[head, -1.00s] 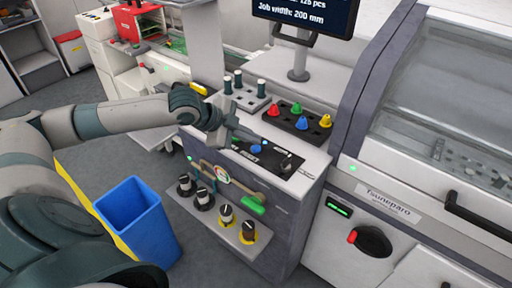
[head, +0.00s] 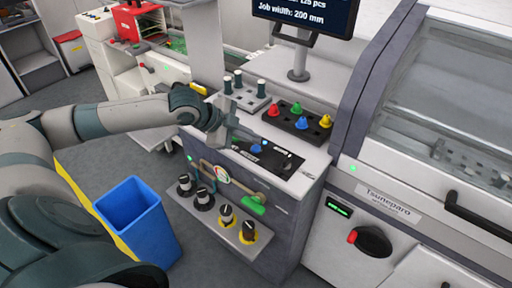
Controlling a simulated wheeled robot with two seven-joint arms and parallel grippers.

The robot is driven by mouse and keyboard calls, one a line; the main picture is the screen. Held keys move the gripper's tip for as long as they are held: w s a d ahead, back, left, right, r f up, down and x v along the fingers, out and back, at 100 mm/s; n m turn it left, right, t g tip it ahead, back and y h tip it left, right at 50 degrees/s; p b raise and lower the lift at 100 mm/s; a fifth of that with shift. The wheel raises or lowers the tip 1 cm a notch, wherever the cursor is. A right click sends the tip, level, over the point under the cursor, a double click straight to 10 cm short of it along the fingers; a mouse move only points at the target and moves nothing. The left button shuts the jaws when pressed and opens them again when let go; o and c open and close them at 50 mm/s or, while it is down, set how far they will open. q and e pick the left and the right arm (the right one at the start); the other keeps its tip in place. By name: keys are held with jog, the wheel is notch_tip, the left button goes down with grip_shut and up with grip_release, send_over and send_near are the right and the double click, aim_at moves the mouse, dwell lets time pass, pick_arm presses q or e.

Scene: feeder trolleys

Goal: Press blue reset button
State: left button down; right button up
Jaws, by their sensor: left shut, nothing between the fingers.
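The blue reset button (head: 255,148) sits on a black control panel (head: 272,158) on top of the grey cabinet. My left gripper (head: 232,138) reaches in from the left and is shut and empty. Its fingertips point right, toward the button, and appear just short of it and a little above the panel. I cannot tell whether they touch the panel. A black knob (head: 287,165) is on the right of the same panel. My right gripper is not in view.
A black tray (head: 290,122) with red, green, blue and yellow cones stands behind the panel. Dark pegs (head: 238,79) stand on a block further left. A monitor (head: 305,15) rises at the back. A blue bin (head: 138,215) stands on the floor at left.

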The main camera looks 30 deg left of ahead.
aim_at(252, 149)
pick_arm(q)
jog(key=shift+f, duration=0.2)
jog(key=shift+f, duration=0.2)
jog(key=shift+f, duration=0.5)
dwell(1.3)
jog(key=shift+p, duration=0.3)
jog(key=shift+r+p, duration=0.85)
jog(key=shift+p, duration=0.2)
notch_tip(252, 149, up, 5)
jog(key=p, duration=0.5)
